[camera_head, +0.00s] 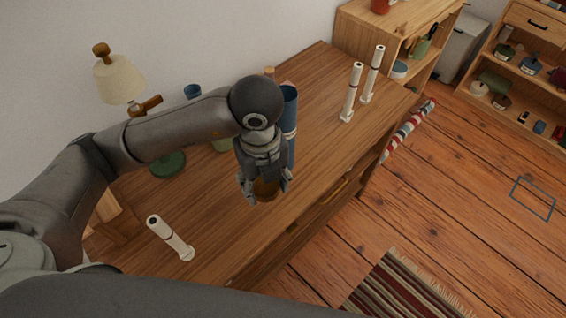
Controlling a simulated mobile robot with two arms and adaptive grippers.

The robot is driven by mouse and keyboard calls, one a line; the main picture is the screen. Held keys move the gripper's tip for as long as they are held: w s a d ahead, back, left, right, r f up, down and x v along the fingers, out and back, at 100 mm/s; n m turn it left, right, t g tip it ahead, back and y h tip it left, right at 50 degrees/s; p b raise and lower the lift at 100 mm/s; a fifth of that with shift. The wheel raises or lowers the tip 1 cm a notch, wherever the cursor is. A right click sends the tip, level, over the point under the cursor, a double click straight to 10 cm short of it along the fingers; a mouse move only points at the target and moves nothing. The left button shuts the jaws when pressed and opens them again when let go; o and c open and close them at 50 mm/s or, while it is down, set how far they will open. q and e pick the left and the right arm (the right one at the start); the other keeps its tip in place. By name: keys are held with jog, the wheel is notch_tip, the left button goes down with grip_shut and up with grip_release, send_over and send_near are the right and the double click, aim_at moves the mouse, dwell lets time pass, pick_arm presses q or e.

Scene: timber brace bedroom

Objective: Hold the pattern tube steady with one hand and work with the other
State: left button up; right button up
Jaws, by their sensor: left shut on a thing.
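A tall blue tube with an open top (289,112), which looks like the pattern tube, stands upright on the wooden dresser top. Its lower part is partly hidden behind my left gripper. My left gripper (265,186) comes down from above, just in front of the tube and to its left. Its fingers are shut on a small brown round thing (266,190), low near the dresser top. I cannot tell whether the fingers touch the tube. My right gripper is not in view.
Two white posts (351,92) (373,74) stand at the dresser's far right end, and another white post (170,237) is at the near left. A lamp (119,80) stands at the wall. Open shelves are beyond. The dresser's middle right is clear.

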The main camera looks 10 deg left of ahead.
pick_arm(q)
jog(key=n, duration=0.2)
jog(key=f+n, duration=0.1)
jog(key=shift+s+d+f+n, duration=0.1)
jog(key=shift+s+d+n, duration=0.15)
jog(key=shift+d+n, duration=0.05)
jog(key=shift+f+b, duration=0.1)
jog(key=shift+b, duration=0.2)
jog(key=w+a+f, duration=0.2)
jog(key=w+f, duration=0.1)
jog(key=w+a+f, duration=0.3)
jog(key=w, duration=0.1)
jog(key=w+a+f, duration=0.2)
jog(key=w+f, duration=0.1)
jog(key=shift+w+a, duration=0.25)
jog(key=shift+w, duration=0.15)
jog(key=shift+w+a+f, duration=0.15)
jog(key=shift+f, duration=0.05)
notch_tip(320, 180, down, 3)
jog(key=shift+w+a+p, duration=0.1)
jog(key=shift+w+p, duration=0.05)
jog(key=shift+p, duration=0.2)
jog(key=shift+f, duration=0.25)
